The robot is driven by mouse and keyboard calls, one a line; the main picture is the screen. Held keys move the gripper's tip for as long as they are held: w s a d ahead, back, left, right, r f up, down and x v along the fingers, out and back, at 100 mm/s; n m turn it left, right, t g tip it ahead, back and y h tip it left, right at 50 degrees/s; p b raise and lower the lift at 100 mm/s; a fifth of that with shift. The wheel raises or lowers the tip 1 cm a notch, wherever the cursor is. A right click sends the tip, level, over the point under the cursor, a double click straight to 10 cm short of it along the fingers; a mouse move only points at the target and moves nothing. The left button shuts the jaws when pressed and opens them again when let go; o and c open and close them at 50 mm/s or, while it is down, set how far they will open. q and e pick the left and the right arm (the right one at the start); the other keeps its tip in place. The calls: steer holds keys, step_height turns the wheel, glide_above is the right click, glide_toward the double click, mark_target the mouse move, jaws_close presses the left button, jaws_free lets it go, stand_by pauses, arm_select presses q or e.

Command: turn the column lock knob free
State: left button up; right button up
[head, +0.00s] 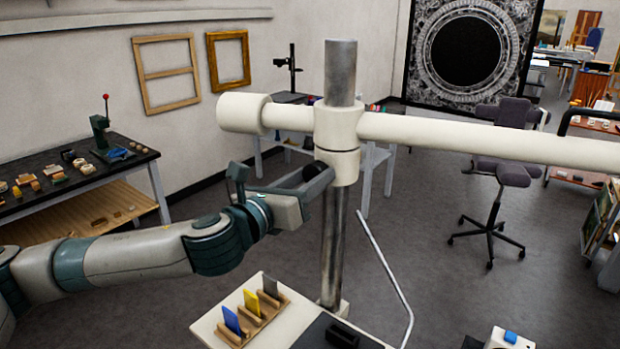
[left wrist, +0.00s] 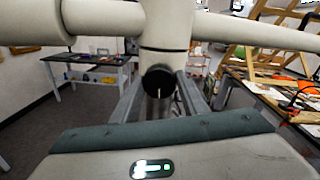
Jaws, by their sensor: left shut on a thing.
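The column lock knob (left wrist: 158,81) is round and black with a pale line on its face, seen in the left wrist view. It sits on the white collar (head: 337,135) around the upright metal column (head: 333,245). My left gripper (head: 318,178) reaches in from the left, its fingers at the lower part of the collar. In the left wrist view the fingers (left wrist: 159,92) lie on both sides of the knob, and the gripper is shut on it. In the head view the fingers hide most of the knob. My right gripper is not in view.
A long white crossbar (head: 480,138) passes through the collar. Below, a pale base board (head: 218,327) carries a wooden holder with coloured cards (head: 247,318). A thin bent rod (head: 390,275) rises right of the column. A chair (head: 500,165) stands on clear floor behind.

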arm_select(q)
steer(key=n, duration=0.5)
steer(key=n+p, duration=0.1)
steer(key=n, duration=0.3)
steer(key=shift+w+a+r+n, duration=0.1)
steer(key=shift+n, duration=0.2)
steer(key=n+p, duration=0.1)
steer(key=n, duration=0.3)
steer(key=shift+g, duration=0.4)
steer(key=n+p, duration=0.1)
steer(key=n, duration=0.4)
steer(key=shift+h, duration=0.3)
steer(key=shift+n, duration=0.3)
steer(key=o, duration=1.1)
steer(key=shift+c, duration=0.2)
steer(key=shift+a+p, duration=0.1)
steer(key=shift+p, duration=0.2)
